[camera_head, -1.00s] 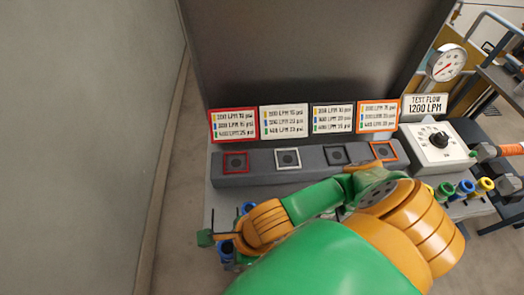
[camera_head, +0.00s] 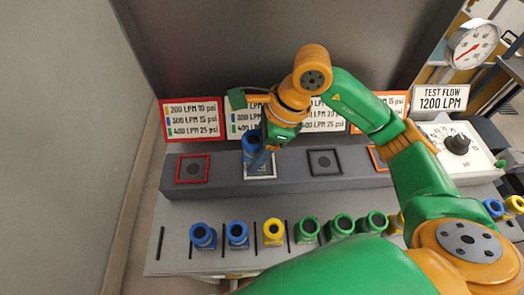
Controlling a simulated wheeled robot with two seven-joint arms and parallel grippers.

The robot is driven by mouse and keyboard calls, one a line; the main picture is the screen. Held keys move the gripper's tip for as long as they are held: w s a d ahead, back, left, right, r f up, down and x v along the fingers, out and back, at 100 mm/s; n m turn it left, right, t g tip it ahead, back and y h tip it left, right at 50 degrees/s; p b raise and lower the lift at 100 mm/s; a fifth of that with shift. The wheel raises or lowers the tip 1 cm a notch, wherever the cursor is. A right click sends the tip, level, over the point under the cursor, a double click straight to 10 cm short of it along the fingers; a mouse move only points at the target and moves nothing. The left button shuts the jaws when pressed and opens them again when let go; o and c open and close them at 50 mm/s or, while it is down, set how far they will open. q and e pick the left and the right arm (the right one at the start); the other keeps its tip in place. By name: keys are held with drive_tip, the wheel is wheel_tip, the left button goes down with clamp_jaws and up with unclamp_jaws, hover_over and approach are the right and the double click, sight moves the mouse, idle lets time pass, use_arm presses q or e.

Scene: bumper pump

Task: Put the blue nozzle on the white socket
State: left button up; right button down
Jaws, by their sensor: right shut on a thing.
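My right gripper (camera_head: 264,146) reaches in over the console and is shut on a blue nozzle (camera_head: 250,146). The nozzle is held at the white socket (camera_head: 272,175), a white-framed square on the grey raised block. The gripper and nozzle hide much of the socket, so I cannot tell whether the nozzle touches it or hangs just above. My left gripper is not in view.
The red socket (camera_head: 193,181) is left of the white one; a dark socket (camera_head: 324,162) and an orange one (camera_head: 377,164) are right. A front row holds blue (camera_head: 203,237), yellow (camera_head: 273,232) and green (camera_head: 307,229) nozzles. Label boards (camera_head: 193,119) stand behind.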

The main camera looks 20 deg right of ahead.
drive_tip(key=w+f, duration=0.1)
drive_tip(key=w+d+f, duration=0.1)
drive_tip(key=f, duration=0.1)
drive_tip(key=w+d+f, duration=0.1)
drive_tip(key=shift+w+f+p, duration=0.15)
drive_tip(key=shift+f+p, duration=0.1)
drive_tip(key=shift+p, duration=0.05)
wheel_tip(320, 180, down, 3)
drive_tip(key=shift+r+p, duration=0.2)
drive_tip(key=shift+p, duration=0.65)
drive_tip(key=shift+f, duration=0.35)
drive_tip(key=shift+f+b, duration=0.2)
drive_tip(key=shift+b, duration=0.1)
drive_tip(key=shift+c, duration=1)
unclamp_jaws()
